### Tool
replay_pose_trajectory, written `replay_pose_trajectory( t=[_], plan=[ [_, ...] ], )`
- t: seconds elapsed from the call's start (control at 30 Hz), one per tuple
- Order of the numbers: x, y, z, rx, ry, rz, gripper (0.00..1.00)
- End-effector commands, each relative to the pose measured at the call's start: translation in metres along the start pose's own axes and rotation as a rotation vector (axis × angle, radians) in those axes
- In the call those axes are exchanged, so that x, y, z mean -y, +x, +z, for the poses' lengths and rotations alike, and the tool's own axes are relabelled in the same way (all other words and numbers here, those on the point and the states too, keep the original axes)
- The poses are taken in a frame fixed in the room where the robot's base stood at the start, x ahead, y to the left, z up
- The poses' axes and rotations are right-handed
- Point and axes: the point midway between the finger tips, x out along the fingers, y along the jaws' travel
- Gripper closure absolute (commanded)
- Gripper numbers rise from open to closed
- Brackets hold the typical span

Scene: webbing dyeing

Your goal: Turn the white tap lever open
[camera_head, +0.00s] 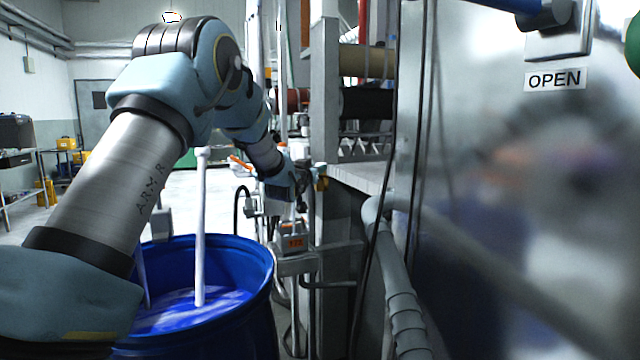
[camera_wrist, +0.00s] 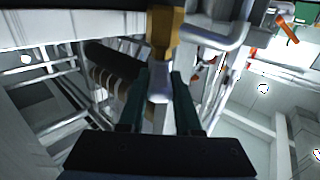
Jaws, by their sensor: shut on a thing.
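In the wrist view, the pale tap lever (camera_wrist: 159,88) runs down from a brass fitting (camera_wrist: 165,35) and sits between the two dark green fingers of my gripper (camera_wrist: 160,76). The fingers are shut on the lever. In the head view, my gripper (camera_head: 301,178) is small and far off, beside the small brass fitting (camera_head: 322,182) near the grey post. The lever cannot be made out there, as my gripper and wrist cover it.
A blue barrel (camera_head: 262,262) with blue liquid and a white rod (camera_head: 200,225) stands below my arm. A shiny metal panel with an OPEN label (camera_head: 555,79) fills the right. A grey pipe (camera_head: 400,290) runs in front of it. Open floor lies behind the barrel.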

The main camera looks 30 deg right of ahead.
Motion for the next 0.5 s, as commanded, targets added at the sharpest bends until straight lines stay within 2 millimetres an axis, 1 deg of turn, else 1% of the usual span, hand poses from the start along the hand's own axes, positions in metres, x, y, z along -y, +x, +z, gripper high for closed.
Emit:
replay_pose_trajectory(
  t=[0.03, 0.27, 0.5],
  plan=[
    [0.008, -0.001, 0.004, 0.005, -0.001, 0.029, 1.00],
    [0.017, 0.002, -0.003, 0.005, -0.004, 0.215, 1.00],
    [0.025, 0.005, -0.005, 0.007, -0.003, 0.412, 1.00]
  ],
)
